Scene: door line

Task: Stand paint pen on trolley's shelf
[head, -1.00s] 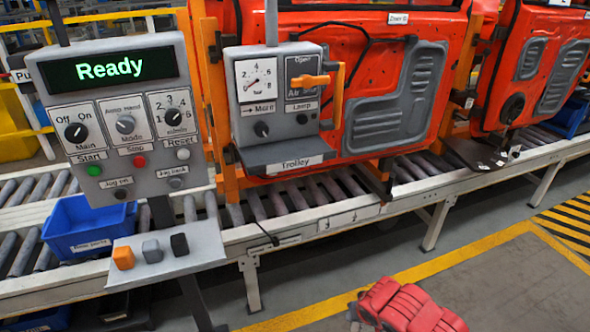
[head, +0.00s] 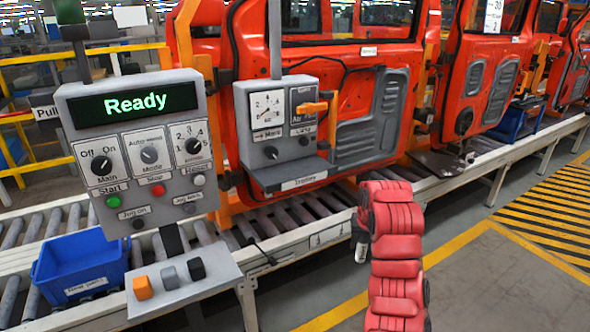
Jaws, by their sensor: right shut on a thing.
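The trolley's grey panel (head: 262,152) has a gauge, an orange handle and knobs. Its dark shelf (head: 290,173), labelled "Trolley", juts out below the panel and looks bare. My right gripper (head: 360,238) is at the end of my red arm, to the right of the shelf and lower in the picture. It is shut on the paint pen (head: 361,253), of which only a small pale, dark-edged part shows below the gripper. The rest of the pen is hidden by my gripper and arm. My left gripper is out of view.
A control box (head: 140,150) reading "Ready" stands at the left. Below it are a small grey ledge (head: 205,290) with orange, grey and black blocks, and a blue bin (head: 80,262). Red doors (head: 370,110) hang over the roller conveyor behind the shelf.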

